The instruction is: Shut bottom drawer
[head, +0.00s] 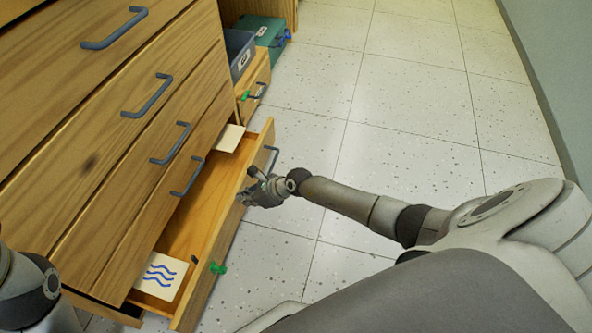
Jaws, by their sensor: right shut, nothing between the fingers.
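The wooden bottom drawer (232,214) of the cabinet is pulled out and open. A grey bar handle (272,158) is on its front panel. A card with blue wavy lines (161,274) lies inside at the near end, and a pale card (229,138) shows at the far end. My right gripper (251,190) is shut and empty at the outer side of the drawer front, beside the handle. I cannot tell if it touches the panel. Part of my left arm shows at the lower left corner, and its gripper is out of view.
Closed drawers with grey handles (149,96) rise above the open one. A green pin (217,267) sticks out of the drawer front. Beyond stand a smaller wooden drawer (256,80), a blue-grey bin (239,50) and a teal box (262,30). The tiled floor (400,110) to the right is clear.

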